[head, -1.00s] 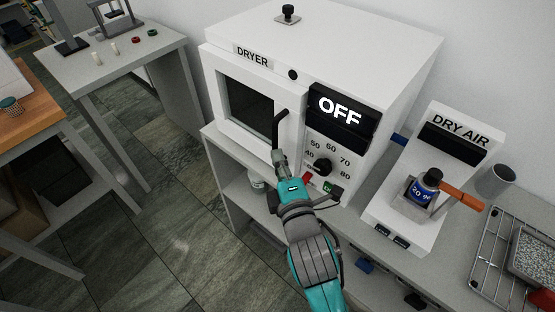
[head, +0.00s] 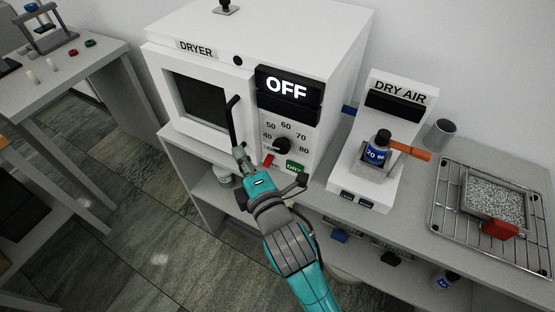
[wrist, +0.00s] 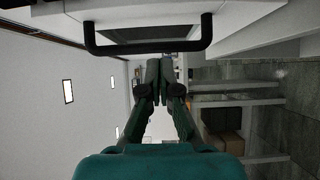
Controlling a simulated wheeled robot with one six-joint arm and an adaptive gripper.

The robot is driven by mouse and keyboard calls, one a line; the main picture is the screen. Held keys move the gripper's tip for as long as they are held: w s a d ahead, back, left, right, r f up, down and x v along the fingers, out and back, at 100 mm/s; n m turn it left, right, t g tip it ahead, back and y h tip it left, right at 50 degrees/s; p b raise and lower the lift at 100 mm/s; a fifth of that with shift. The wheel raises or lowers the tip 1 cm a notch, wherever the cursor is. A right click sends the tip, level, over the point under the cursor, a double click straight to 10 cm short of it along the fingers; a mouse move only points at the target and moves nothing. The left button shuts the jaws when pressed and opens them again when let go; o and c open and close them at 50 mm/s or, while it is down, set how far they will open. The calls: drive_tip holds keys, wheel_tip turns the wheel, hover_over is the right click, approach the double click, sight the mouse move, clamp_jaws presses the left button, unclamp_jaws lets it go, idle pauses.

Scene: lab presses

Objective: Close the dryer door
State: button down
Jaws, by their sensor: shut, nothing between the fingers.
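The white dryer (head: 330,50) stands on a grey bench, with its display reading OFF. Its door (head: 177,102), with a dark window and a black bar handle (head: 232,118), looks flush or nearly flush with the front; a small gap cannot be ruled out. My gripper (head: 239,153) is shut and empty, just below the lower end of the handle. In the wrist view the handle (wrist: 150,48) crosses the top, and my closed fingertips (wrist: 160,62) point at the door near the bar. Whether they touch it, I cannot tell.
A dry air unit (head: 395,120) holding a blue-labelled bottle (head: 376,152) stands right of the dryer. Further right a wire rack (head: 443,205) carries a tray of granules (head: 500,197). A side table (head: 100,62) is at the left, with open floor before it.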

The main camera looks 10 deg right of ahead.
drive_tip(key=s+d, duration=0.2)
drive_tip(key=d, duration=0.5)
drive_tip(key=shift+d, duration=0.35)
drive_tip(key=shift+s, duration=0.1)
drive_tip(key=s+d+f+m+g+h, duration=0.1)
drive_tip(key=s+d+f+m, duration=0.2)
drive_tip(key=s+f+m, duration=0.4)
drive_tip(key=s+d+f+m+h, duration=0.25)
drive_tip(key=s+f, duration=0.25)
drive_tip(key=s, duration=0.5)
drive_tip(key=s+d+m+g, duration=0.1)
drive_tip(key=s+m, duration=0.4)
drive_tip(key=s, duration=0.5)
drive_tip(key=s+d+f+m, duration=0.1)
drive_tip(key=s+m, duration=0.5)
drive_tip(key=s, duration=0.4)
drive_tip(key=shift+d+f+g, duration=0.25)
drive_tip(key=shift+g, duration=0.15)
drive_tip(key=shift+h, duration=0.25)
